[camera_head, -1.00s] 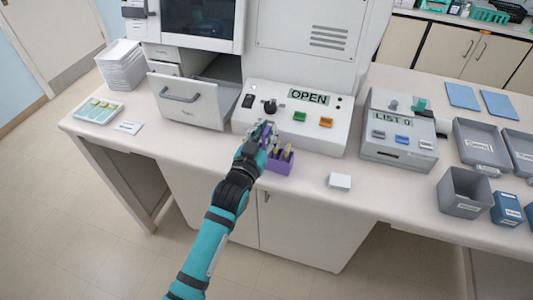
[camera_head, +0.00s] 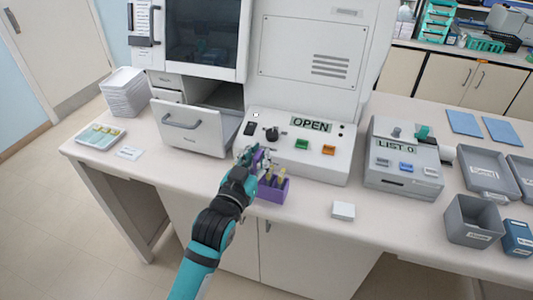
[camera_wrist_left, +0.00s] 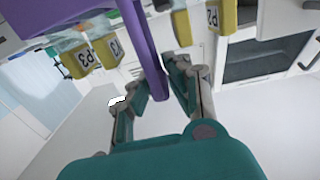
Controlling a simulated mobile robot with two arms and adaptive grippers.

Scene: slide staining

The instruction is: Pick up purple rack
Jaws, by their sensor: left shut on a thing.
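The purple rack (camera_head: 270,193) is at the front of the counter, just before the console with the OPEN display. It holds several slides with yellow ends; some labels in the left wrist view read P3 and P2. My left gripper (camera_head: 254,158) is at the rack's upper left side. In the left wrist view, the gripper (camera_wrist_left: 160,88) is shut on the rack's upright purple handle (camera_wrist_left: 150,60). I cannot tell whether the rack's base touches the counter. My right gripper is not in view.
The OPEN console (camera_head: 290,143) stands close behind the rack. A pulled-out drawer (camera_head: 188,126) is to its left. A small white box (camera_head: 343,211) lies to the right, with a grey LIST 0 device (camera_head: 400,158) beyond. The counter left of the rack is mostly clear.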

